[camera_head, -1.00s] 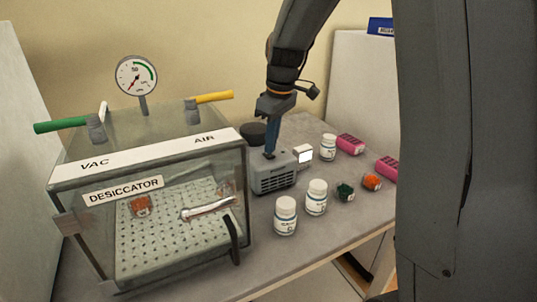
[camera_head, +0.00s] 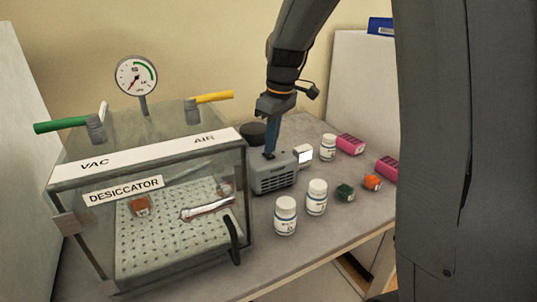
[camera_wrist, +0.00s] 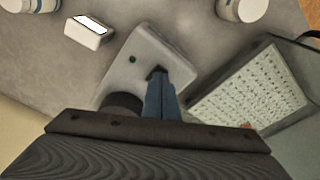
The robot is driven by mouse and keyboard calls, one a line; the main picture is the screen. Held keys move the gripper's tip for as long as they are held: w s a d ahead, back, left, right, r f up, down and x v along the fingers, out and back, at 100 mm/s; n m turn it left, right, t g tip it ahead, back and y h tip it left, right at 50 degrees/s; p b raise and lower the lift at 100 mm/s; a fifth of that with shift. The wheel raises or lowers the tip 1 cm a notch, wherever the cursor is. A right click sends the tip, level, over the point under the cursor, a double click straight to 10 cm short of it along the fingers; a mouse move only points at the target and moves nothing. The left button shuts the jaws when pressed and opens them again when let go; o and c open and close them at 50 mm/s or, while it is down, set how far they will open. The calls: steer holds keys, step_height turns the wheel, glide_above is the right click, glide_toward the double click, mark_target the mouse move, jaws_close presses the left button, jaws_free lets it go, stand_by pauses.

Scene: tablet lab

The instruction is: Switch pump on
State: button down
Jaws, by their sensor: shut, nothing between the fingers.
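The pump (camera_head: 272,180) is a grey box with side vents, standing on the bench just right of the desiccator. It also shows in the wrist view (camera_wrist: 118,82), with a small dark green spot on its top. My gripper (camera_head: 269,154) points down at the pump's top, its blue fingers shut and empty. In the wrist view the fingertips (camera_wrist: 157,73) are at a small black part on the pump top, probably the switch. The fingers partly hide it, so I cannot tell its position or whether they touch it.
The glass desiccator (camera_head: 150,196) stands left, with green (camera_head: 62,125) and yellow (camera_head: 213,97) valve handles and a gauge (camera_head: 137,76) on top. A small white device with a lit screen (camera_head: 303,155) is close right of the pump. White bottles (camera_head: 286,216) stand farther right.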

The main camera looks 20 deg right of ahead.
mark_target(271, 156)
steer(key=shift+f, duration=0.65)
steer(key=shift+r, duration=0.1)
stand_by(0.3)
step_height(271, 156, up, 7)
steer(key=p, duration=0.5)
stand_by(0.4)
steer(key=shift+s, duration=0.15)
